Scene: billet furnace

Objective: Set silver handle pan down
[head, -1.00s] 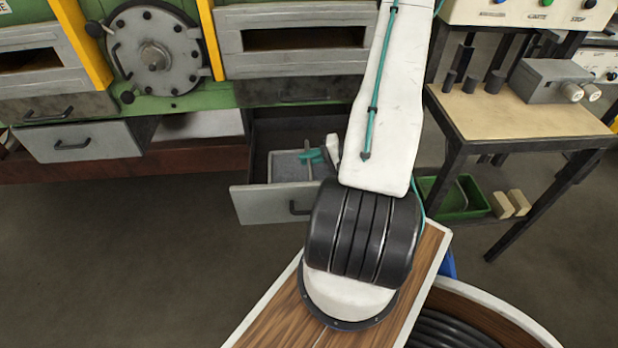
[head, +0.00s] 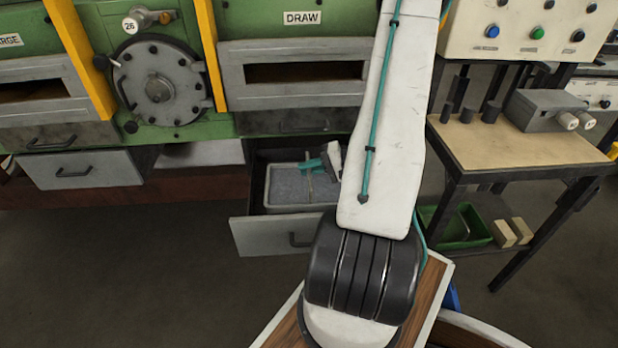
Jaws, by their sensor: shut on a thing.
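A grey rectangular pan (head: 268,196) with a grey fill shows at the open drawer (head: 270,237) under the draw opening. A thin silver handle (head: 308,181) stands up over its middle. My gripper (head: 311,168), with teal fingers, is shut on the pan's handle. My arm hides the pan's right end. I cannot tell whether the pan touches the drawer's floor or hangs a little above it.
A workbench (head: 510,135) with a grey box (head: 545,110) stands at the right. A green tray (head: 465,226) is below it. The floor before the drawers is clear.

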